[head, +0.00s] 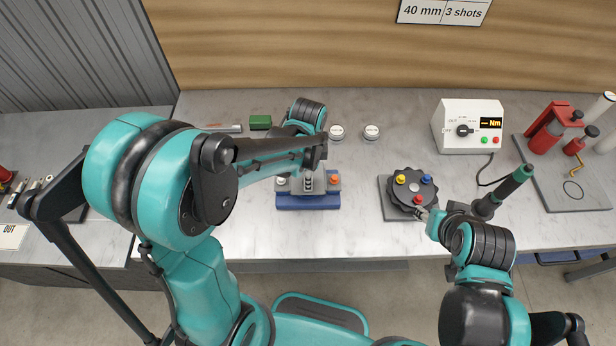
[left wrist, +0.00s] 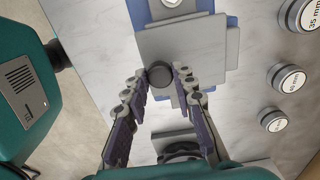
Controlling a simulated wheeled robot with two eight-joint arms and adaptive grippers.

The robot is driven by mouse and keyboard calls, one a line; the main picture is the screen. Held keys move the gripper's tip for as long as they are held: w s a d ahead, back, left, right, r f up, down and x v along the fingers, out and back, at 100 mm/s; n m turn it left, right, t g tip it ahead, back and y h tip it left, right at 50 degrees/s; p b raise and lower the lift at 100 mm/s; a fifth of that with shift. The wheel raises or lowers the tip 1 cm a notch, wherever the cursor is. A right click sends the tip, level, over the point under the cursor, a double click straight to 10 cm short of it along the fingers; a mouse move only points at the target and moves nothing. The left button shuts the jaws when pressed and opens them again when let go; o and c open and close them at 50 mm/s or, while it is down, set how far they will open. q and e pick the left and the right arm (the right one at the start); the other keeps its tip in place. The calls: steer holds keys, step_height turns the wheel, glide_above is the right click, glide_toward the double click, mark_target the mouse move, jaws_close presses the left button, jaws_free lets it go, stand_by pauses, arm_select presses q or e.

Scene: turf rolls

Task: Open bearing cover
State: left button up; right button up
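The bearing unit is a grey block on a blue base (head: 308,202), with a white cap and an orange cap on its top, at the middle of the bench. In the left wrist view, its flat grey cover plate (left wrist: 197,48) carries a dark round knob (left wrist: 160,76). My left gripper (left wrist: 160,71) is open, with one fingertip on each side of the knob; firm contact does not show. In the head view, my left arm hides much of that gripper and the rear of the unit. My right gripper (head: 424,213) is beside a dark round disc; its finger opening is unclear.
The dark disc (head: 411,187) has coloured buttons. White round caps (head: 372,132) stand behind the unit; a green block (head: 260,122) lies at left. A meter box (head: 468,127), a green-handled tool (head: 515,181) and a red press (head: 552,128) stand at right.

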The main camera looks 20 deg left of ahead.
arm_select(q)
jaws_close()
steer(key=shift+r, duration=0.1)
